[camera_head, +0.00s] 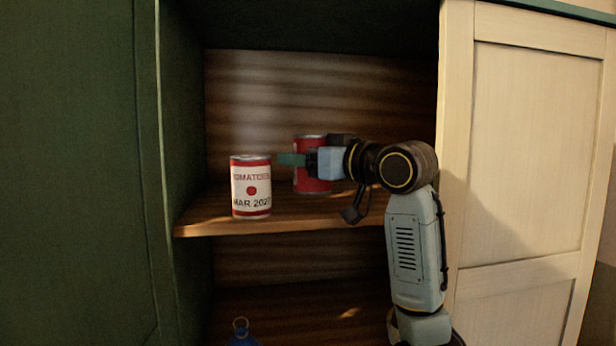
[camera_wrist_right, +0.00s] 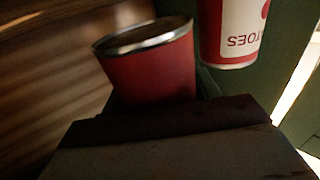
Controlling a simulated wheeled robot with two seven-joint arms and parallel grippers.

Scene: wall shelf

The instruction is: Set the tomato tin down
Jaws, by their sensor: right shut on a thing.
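A red tin (camera_head: 311,182) is in the middle of the shelf bay, partly hidden behind my right gripper (camera_head: 293,160). My right gripper is shut on this tin, reaching in from the right. The tin looks upright; I cannot tell whether its base touches the shelf board. In the right wrist view the red tin (camera_wrist_right: 152,70) fills the space ahead of the gripper, its metal rim and top showing. A second tin (camera_head: 251,187), with a white label reading TOMATOES and MAR 2027, stands upright on the shelf to the left; it also shows in the wrist view (camera_wrist_right: 236,30). My left gripper is not in view.
The wooden shelf board (camera_head: 215,226) has its front edge just below the labelled tin. A green cabinet side (camera_head: 185,130) bounds the left and a cream door (camera_head: 520,150) the right. A blue item (camera_head: 243,338) stands on the lower level.

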